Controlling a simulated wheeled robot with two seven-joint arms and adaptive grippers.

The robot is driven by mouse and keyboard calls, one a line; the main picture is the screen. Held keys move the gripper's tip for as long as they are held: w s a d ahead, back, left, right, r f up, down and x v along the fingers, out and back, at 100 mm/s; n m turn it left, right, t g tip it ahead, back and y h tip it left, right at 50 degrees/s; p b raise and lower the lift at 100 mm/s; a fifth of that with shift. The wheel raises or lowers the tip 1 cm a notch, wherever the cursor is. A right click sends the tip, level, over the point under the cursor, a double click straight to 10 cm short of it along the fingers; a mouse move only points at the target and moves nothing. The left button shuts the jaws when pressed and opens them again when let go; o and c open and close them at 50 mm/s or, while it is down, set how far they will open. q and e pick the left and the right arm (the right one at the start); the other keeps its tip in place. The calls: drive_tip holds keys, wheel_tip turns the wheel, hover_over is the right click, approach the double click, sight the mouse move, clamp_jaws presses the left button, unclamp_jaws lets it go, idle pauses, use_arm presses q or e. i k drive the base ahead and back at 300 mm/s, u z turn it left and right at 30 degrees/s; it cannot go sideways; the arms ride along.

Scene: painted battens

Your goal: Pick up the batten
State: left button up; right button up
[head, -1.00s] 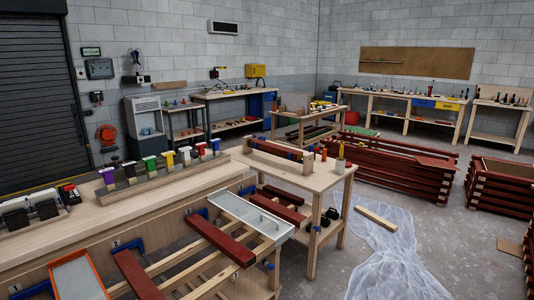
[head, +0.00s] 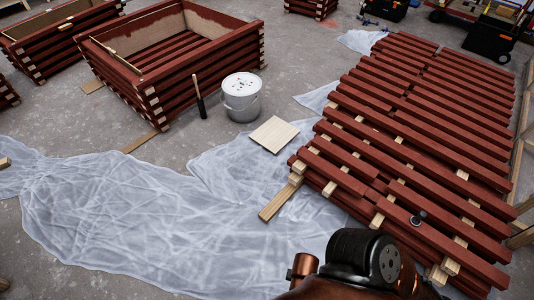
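Several red-painted battens (head: 420,118) lie side by side in stacked rows on pale wooden spacers at the right of the head view. The near end of the stack is partly hidden behind a dark and copper-coloured part of my own arm at the bottom. I cannot tell which batten is the task's one. Neither gripper's fingers show in the view.
Clear plastic sheeting (head: 110,225) covers the floor at left and centre. Black cases sit at the top right. Grey floor is bare between them.

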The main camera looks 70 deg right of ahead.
sight(355, 188)
drive_tip(key=z, duration=1.75)
drive_tip(key=k, duration=1.25)
drive_tip(key=u, duration=1.25)
drive_tip(key=i, duration=1.9)
drive_tip(key=z, duration=1.55)
drive_tip(key=i, duration=0.8)
drive_tip(key=z, duration=0.65)
